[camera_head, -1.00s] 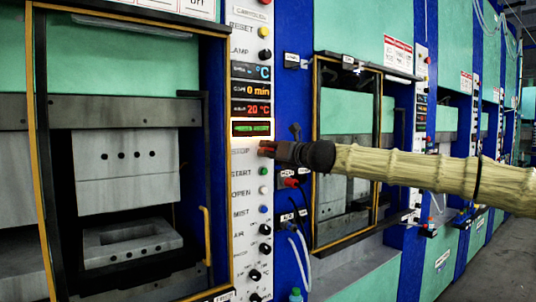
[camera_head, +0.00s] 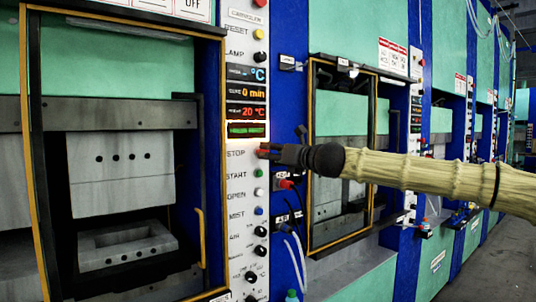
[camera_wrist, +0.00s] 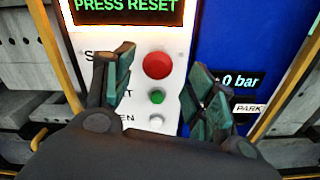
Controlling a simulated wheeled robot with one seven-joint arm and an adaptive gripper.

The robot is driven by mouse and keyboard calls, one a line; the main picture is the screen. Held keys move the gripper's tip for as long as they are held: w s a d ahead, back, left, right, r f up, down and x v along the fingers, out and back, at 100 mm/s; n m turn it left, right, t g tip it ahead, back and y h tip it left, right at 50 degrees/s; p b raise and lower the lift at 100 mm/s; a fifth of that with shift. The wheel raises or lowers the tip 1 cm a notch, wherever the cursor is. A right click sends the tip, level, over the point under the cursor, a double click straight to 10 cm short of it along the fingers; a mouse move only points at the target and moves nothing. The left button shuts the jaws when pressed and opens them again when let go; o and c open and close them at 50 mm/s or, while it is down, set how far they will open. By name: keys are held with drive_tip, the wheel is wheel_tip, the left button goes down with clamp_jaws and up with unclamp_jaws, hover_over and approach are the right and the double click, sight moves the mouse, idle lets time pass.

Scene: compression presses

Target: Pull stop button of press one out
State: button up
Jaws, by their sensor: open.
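The red stop button (camera_wrist: 157,65) sits on the white control panel of the nearest press, just above the green start button (camera_wrist: 157,96). In the head view the red stop button (camera_head: 263,149) shows beside the word STOP, at the tips of my gripper (camera_head: 272,153). In the wrist view my gripper (camera_wrist: 155,82) is open, one finger on each side of the button column. The red button lies between and beyond the fingertips, with visible gaps on both sides. Contact with the panel cannot be told.
A display (camera_wrist: 125,8) above the button reads PRESS RESET. A white button (camera_wrist: 156,119) lies below the green one. A blue panel with a bar readout (camera_wrist: 240,80) is to the right. Several more presses stand along the right in the head view.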

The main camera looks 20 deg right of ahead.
drive_tip(key=v, duration=0.8)
drive_tip(key=shift+s+d, duration=0.1)
